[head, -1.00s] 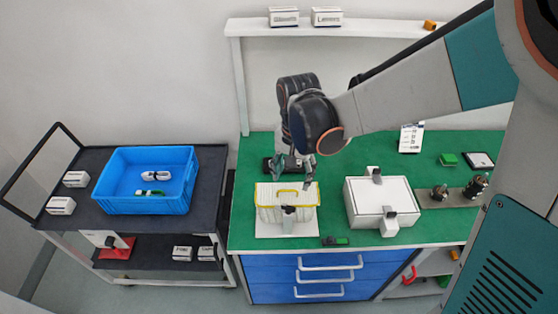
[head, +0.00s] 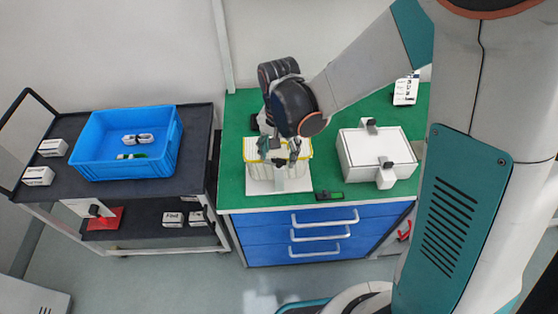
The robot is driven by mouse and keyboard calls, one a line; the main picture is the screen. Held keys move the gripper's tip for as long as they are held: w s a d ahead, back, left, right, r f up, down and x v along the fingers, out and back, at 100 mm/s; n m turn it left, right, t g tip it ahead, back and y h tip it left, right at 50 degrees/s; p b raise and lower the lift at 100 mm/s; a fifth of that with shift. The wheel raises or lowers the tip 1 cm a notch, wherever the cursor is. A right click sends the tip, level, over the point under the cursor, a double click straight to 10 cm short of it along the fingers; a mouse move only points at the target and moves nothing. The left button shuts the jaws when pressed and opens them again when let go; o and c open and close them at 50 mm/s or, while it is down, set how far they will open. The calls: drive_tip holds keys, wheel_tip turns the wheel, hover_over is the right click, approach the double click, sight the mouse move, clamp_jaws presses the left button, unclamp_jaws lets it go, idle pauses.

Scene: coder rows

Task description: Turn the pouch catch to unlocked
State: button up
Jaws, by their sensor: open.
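A pale ribbed container with a yellow rim (head: 249,160), apparently the pouch, stands on a white plate on the green bench. A grey catch (head: 281,181) is at its front, just below my gripper. Whether it is turned to locked or unlocked is too small to tell. My gripper (head: 280,158) points down over the container's front, with its fingers apart and nothing seen between them. It hides much of the container's top and the upper part of the catch. Contact between the fingers and the catch cannot be told.
A white box with grey clasps (head: 362,152) stands to the right. A blue crate (head: 92,160) sits on the dark cart at left. Blue drawers (head: 270,240) are below the bench.

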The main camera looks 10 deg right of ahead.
drive_tip(key=shift+f+b, duration=0.3)
drive_tip(key=shift+f, duration=0.55)
drive_tip(key=c, duration=1.1)
drive_tip(key=shift+o, duration=0.2)
drive_tip(key=shift+n+b, duration=0.65)
drive_tip(key=shift+n, duration=0.55)
drive_tip(key=shift+n+b, duration=0.3)
drive_tip(key=shift+n, duration=0.9)
drive_tip(key=o, duration=1.1)
drive_tip(key=shift+c, duration=0.2)
drive_tip(key=shift+r, duration=0.15)
